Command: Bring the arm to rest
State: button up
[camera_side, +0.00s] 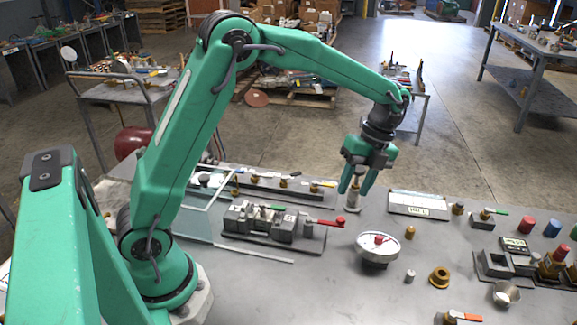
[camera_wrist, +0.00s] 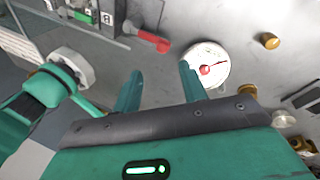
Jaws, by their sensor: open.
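My gripper (camera_side: 357,186) hangs from the raised green arm, fingers pointing down over the middle of the grey bench. It is open, with a gap between its two green fingers. In the side view a small metal fitting (camera_side: 352,203) stands on the bench just behind or below the fingertips; I cannot tell how near it is. In the wrist view the two fingers (camera_wrist: 160,90) are apart, and bench surface shows between them with nothing held.
A round white dial (camera_side: 377,253) with a red part lies on the bench in front of the gripper. A valve fixture with a red handle (camera_side: 325,222) is to the left. A flat tray (camera_side: 418,204), brass fittings and coloured caps stand to the right. Bare bench lies at the front.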

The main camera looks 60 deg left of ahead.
jog(key=s+a+r+n+t, duration=0.2)
jog(key=s+r+n+t, duration=0.2)
jog(key=s+n, duration=0.6)
jog(key=s+a+r+n+t, duration=0.2)
jog(key=s+r+n+t, duration=0.3)
jog(key=s+n, duration=0.5)
jog(key=shift+s+r+n, duration=0.25)
jog(key=shift+s+n, duration=0.1)
jog(key=shift+n, duration=0.15)
